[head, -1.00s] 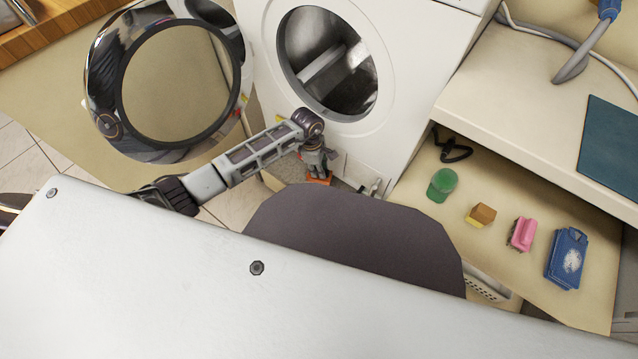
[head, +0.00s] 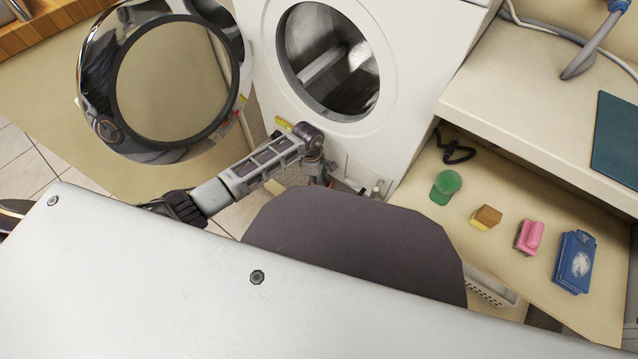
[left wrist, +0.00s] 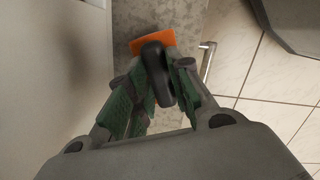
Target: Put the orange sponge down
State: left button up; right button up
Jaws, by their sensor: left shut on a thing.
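The orange sponge (left wrist: 150,40) shows in the left wrist view just beyond the fingertips, with a dark rounded piece (left wrist: 157,72) like a handle between the green-padded fingers. My left gripper (left wrist: 168,75) is shut on it. The sponge is over a speckled grey surface (left wrist: 168,15); I cannot tell whether it touches that surface. My right gripper is not in view.
The white washing machine (head: 408,75) has its round door (head: 90,70) swung open to the left. A beige shelf (head: 530,265) at right holds a green item (head: 446,185), a yellow-brown block (head: 486,217), a pink item (head: 530,238) and a blue item (head: 574,262).

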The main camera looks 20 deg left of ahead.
pick_arm(q)
jog(key=shift+f+b, duration=0.55)
jog(key=shift+f, duration=0.9)
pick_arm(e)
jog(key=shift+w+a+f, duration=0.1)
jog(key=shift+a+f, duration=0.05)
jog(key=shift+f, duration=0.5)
pick_arm(q)
jog(key=shift+f, duration=0.15)
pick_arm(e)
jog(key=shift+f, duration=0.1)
pick_arm(q)
jog(key=o, duration=0.9)
